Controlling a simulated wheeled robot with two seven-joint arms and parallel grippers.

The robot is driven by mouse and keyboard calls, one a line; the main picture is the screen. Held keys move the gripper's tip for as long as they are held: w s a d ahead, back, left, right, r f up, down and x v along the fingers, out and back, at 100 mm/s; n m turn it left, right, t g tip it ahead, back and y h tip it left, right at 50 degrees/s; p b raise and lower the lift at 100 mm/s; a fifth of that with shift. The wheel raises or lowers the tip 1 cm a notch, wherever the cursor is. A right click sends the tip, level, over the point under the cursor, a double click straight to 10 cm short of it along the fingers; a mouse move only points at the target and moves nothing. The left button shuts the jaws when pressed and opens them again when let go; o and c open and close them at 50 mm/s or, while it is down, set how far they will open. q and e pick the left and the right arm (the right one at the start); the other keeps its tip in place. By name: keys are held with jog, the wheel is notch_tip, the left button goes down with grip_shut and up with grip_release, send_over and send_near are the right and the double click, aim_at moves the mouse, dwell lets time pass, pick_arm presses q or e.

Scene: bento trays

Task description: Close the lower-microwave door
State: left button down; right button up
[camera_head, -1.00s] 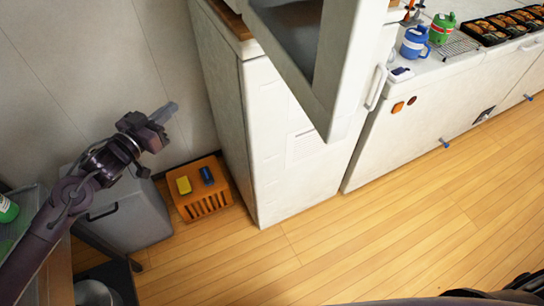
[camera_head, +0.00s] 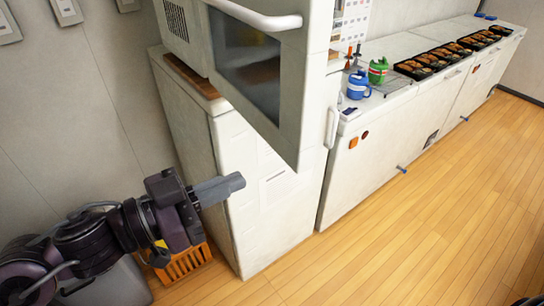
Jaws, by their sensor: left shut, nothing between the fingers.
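The lower-microwave door (camera_head: 262,70) stands open at the upper middle, swung out toward me. It has a dark window and a white bar handle (camera_head: 255,18) along its top. Part of the microwave body (camera_head: 182,28) shows behind it on the left, on a wooden board above a white cabinet. My left gripper (camera_head: 220,188) is shut and empty, in front of the cabinet's left side. In the picture it is below and left of the door, apart from it. My right gripper is not in view.
The white cabinet (camera_head: 262,210) stands under the microwave. An orange basket (camera_head: 185,265) is on the floor behind my left arm. A long counter (camera_head: 400,98) at right holds a blue jug (camera_head: 359,86), a green jug (camera_head: 378,71) and several bento trays. The wooden floor (camera_head: 440,210) at right is clear.

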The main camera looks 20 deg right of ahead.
aim_at(289, 158)
pick_arm(q)
jog(key=p+x, duration=0.2)
jog(key=x, duration=0.5)
jog(key=shift+d+r+p, duration=0.1)
jog(key=shift+r+p, duration=0.05)
jog(key=shift+p, duration=0.15)
jog(key=shift+w+d, duration=0.1)
jog(key=shift+d, duration=0.3)
